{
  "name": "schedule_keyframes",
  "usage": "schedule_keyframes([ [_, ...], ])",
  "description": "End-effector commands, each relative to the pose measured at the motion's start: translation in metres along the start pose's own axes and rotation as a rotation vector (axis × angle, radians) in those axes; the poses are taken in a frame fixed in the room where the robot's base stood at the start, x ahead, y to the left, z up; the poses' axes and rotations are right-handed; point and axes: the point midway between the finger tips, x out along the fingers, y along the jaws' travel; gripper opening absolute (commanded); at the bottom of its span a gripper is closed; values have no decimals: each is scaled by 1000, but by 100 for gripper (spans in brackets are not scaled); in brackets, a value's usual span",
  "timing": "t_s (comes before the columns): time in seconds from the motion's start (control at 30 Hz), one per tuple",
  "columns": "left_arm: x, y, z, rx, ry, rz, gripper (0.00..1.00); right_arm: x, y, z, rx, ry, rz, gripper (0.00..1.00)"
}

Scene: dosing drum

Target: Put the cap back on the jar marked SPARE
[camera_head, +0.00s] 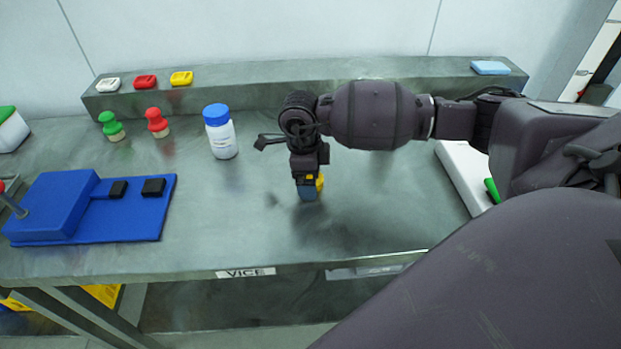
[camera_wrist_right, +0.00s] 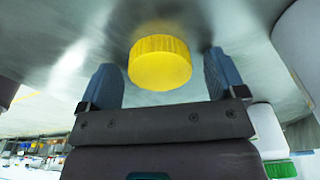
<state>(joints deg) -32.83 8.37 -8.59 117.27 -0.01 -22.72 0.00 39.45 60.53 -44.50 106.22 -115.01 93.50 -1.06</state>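A yellow ribbed cap (camera_wrist_right: 160,63) lies on the grey bench and shows in the right wrist view between my right gripper's fingers. In the head view only a bit of the yellow cap (camera_head: 320,183) shows behind the fingers. My right gripper (camera_head: 309,190) points down at the bench with its blue fingers apart, one on each side of the cap; small gaps show in the wrist view (camera_wrist_right: 162,78). A white jar with a blue cap (camera_head: 221,138) stands upright left of the gripper; its label is too small to read. My left gripper is out of view.
A blue fixture (camera_head: 60,205) sits at the left, with green (camera_head: 112,127) and red (camera_head: 157,123) knobbed pieces behind it. A back ledge (camera_head: 240,97) holds small coloured blocks. A white item (camera_head: 462,175) stands right, partly behind my arm. The bench's front middle is clear.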

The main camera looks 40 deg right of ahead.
Motion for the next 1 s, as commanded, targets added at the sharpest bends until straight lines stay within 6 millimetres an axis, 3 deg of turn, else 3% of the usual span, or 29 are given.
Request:
schedule_keyframes([
  [0.03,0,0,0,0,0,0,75,0,0,0,0,0,0,82],
  [0.3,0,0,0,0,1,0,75,0,0,0,0,0,0,40],
  [0.33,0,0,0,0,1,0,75,0,0,0,0,0,0,39],
  [0.67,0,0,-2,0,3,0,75,-7,0,-1,0,-1,-1,38],
  [0.87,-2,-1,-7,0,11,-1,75,-39,-1,-4,0,-4,-5,38],
  [1.0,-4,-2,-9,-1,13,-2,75,-75,-1,-9,0,-4,-6,38],
])
